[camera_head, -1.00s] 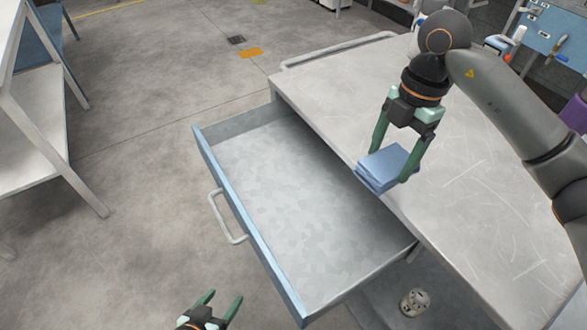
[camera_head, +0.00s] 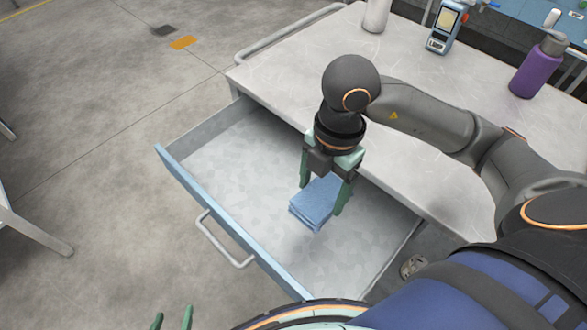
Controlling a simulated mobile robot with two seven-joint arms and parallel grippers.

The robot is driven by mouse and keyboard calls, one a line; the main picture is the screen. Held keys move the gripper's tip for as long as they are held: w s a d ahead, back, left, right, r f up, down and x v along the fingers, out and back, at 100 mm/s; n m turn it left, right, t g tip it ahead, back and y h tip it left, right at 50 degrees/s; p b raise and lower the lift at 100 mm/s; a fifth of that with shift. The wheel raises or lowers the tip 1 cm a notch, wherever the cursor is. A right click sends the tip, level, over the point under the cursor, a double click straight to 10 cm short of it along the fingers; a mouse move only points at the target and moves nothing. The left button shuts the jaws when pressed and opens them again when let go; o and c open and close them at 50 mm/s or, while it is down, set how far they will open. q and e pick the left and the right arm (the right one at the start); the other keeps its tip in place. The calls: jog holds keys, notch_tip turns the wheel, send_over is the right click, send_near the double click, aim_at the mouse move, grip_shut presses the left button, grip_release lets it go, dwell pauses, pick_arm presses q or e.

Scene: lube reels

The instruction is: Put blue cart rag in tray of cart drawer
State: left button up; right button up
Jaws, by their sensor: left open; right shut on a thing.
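The blue folded rag (camera_head: 314,203) is held in my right gripper (camera_head: 323,198), whose green fingers are shut on its two sides. The rag hangs over the open cart drawer (camera_head: 235,151); a faint shadow lies on the drawer floor near it, and I cannot tell exactly how high it is. The drawer has a light grey tray floor, a blue front and a grey handle (camera_head: 222,243). My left gripper (camera_head: 173,318) is at the bottom edge, left of centre, with only its green fingertips showing; they are apart and empty, outside the drawer.
The cart top (camera_head: 290,85) holds a purple bottle (camera_head: 536,68), a handheld meter (camera_head: 446,27) and a white container (camera_head: 376,14) toward the back. The drawer floor is otherwise clear. A white frame (camera_head: 30,228) stands at the left, with open floor between.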

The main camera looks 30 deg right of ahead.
jog(key=w+d+f, duration=0.1)
jog(key=w+f, duration=0.1)
jog(key=w, duration=0.2)
jog(key=w+f, duration=0.3)
jog(key=w+d+f, duration=0.1)
jog(key=w+f, duration=0.2)
jog(key=w, duration=0.1)
jog(key=shift+w+d+f+b, duration=0.15)
jog(key=shift+w+d+b, duration=0.15)
jog(key=shift+b, duration=0.05)
jog(key=shift+w+d+f, duration=0.1)
jog(key=shift+w+f, duration=0.4)
jog(key=shift+f, duration=1.65)
jog(key=shift+f, duration=0.2)
jog(key=o, duration=1.2)
jog(key=shift+c, duration=0.2)
jog(key=shift+r, duration=0.1)
